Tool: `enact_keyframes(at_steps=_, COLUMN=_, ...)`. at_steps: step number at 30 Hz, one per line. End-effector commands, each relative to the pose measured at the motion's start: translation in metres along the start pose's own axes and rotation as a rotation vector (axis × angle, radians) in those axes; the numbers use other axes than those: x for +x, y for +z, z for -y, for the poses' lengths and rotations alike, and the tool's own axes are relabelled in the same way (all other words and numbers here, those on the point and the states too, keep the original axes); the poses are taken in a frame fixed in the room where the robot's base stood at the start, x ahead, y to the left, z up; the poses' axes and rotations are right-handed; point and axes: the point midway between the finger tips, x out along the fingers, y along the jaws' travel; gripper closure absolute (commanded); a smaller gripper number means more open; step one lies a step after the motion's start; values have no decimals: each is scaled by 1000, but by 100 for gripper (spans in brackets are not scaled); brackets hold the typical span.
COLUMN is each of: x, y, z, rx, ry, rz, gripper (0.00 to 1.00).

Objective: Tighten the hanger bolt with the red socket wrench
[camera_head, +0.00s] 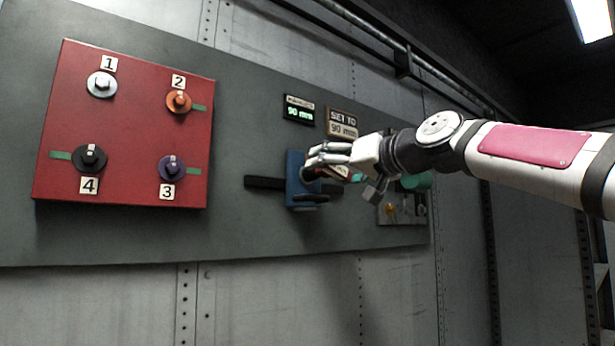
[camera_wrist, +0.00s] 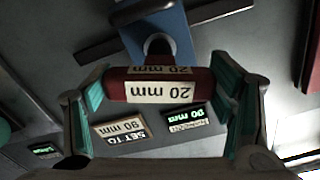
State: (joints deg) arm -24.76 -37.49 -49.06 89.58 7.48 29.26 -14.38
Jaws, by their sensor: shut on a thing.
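I cannot pick out a socket wrench or a hanger bolt for sure. My gripper (camera_head: 325,160) is at the blue block (camera_head: 298,180) on the wall board. In the wrist view my gripper (camera_wrist: 163,84) has its teal-padded fingers on either side of a dark red piece (camera_wrist: 117,83), shut on it. The red piece carries "20 mm" labels, upside down there. A dark round stem (camera_wrist: 158,45) joins it to the blue block (camera_wrist: 150,22). In the head view my fingers mostly hide the red piece.
A black bar (camera_head: 263,183) runs behind the blue block. Above are a green "90 mm" readout (camera_head: 299,113) and a "SET TO 90 mm" sign (camera_head: 342,123). A red panel (camera_head: 130,135) with numbered fittings is at left. A grey box (camera_head: 400,212) is at right behind my arm.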

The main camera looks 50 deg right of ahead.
Motion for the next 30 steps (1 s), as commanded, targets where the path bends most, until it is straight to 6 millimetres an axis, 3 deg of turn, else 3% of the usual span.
enact_keyframes(at_steps=9, x=0, y=1, z=0, rx=205, ry=1, rz=2, gripper=85)
enact_keyframes(at_steps=30, x=0, y=0, z=1, rx=304, ry=-1, rz=1, gripper=85)
